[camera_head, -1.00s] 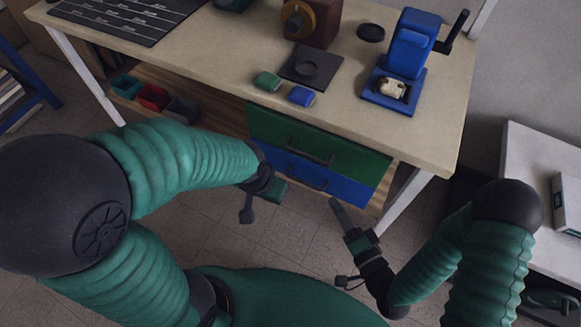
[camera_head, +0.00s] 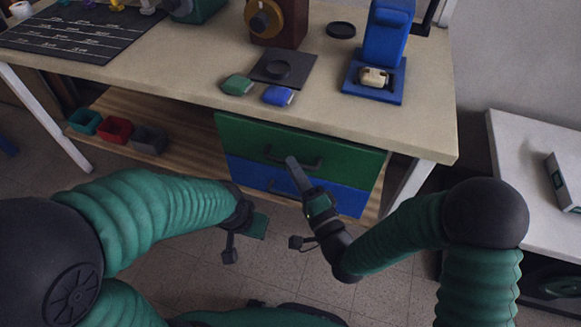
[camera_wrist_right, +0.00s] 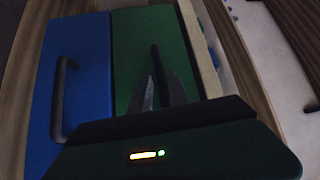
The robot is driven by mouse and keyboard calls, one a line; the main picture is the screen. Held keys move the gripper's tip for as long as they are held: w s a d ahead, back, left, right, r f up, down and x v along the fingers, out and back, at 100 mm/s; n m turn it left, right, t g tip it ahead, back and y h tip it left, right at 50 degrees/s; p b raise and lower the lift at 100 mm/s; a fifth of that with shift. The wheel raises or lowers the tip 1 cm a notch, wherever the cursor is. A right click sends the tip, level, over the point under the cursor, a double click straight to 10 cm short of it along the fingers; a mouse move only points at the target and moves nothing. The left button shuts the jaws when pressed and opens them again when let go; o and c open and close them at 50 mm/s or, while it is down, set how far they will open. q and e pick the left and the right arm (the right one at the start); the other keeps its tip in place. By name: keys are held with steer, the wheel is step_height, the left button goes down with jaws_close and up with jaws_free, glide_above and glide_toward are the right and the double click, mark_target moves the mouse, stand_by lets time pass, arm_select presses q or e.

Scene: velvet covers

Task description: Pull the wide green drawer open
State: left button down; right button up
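The wide green drawer (camera_head: 340,155) is under the tabletop, its front level with the blue drawer below. It also shows in the right wrist view (camera_wrist_right: 130,60). Its dark bar handle (camera_head: 305,164) is partly hidden behind my right gripper (camera_head: 291,161). In the right wrist view my right gripper (camera_wrist_right: 160,90) has its two fingers apart, with the handle (camera_wrist_right: 155,60) lined up with the gap. I cannot tell whether the fingers reach around it.
The blue drawer (camera_head: 345,198) has its own handle (camera_head: 290,188), also in the wrist view (camera_wrist_right: 62,100). The tabletop (camera_head: 190,75) holds a blue device (camera_head: 385,40) and several other items. Small bins (camera_head: 115,130) sit on the lower shelf. A white table (camera_head: 530,150) stands at right.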

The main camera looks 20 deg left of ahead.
steer(key=shift+x, duration=0.85)
steer(key=shift+w, duration=0.25)
jaws_close()
steer(key=shift+f, duration=0.2)
stand_by(0.4)
